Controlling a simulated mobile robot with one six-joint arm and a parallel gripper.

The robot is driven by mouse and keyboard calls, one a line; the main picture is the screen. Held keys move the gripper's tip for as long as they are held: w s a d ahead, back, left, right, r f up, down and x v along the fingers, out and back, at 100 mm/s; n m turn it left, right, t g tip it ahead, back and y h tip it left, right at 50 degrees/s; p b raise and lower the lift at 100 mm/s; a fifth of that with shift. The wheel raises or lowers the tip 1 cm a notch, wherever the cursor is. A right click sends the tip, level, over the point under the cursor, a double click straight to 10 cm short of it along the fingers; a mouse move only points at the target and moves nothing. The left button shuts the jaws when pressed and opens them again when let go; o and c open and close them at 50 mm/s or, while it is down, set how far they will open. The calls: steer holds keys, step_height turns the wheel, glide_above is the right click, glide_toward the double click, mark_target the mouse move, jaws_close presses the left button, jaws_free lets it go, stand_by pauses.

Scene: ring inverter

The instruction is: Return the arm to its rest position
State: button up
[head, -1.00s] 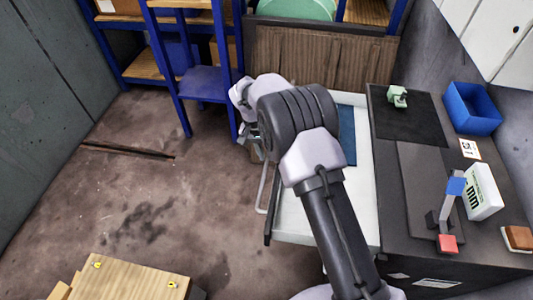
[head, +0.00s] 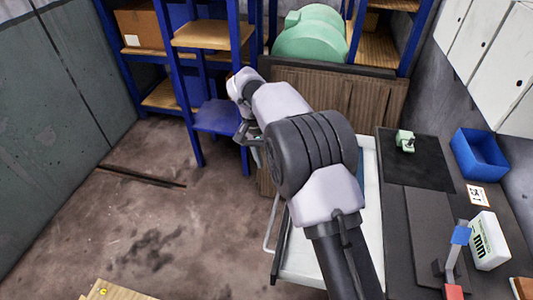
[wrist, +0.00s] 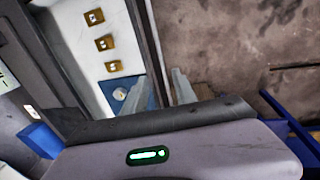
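My arm stretches up and left across the head view, bent at its dark ribbed joint. My gripper (head: 252,152) hangs at the arm's far end, beside the left edge of the white cart (head: 302,262) and in front of the blue shelf. The arm partly hides it. In the wrist view, pale grey finger parts (wrist: 183,86) show above the dark wrist housing. No held object is visible.
In the wrist view, several brass-coloured blocks (wrist: 105,43) lie on the white surface. A dark bench at right holds a green piece (head: 405,140), a blue bin (head: 480,154) and a white box (head: 489,241). A blue shelf (head: 218,116) stands behind. Floor at left is mostly clear.

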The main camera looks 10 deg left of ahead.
steer(key=shift+a+r, duration=0.1)
steer(key=shift+r, duration=0.45)
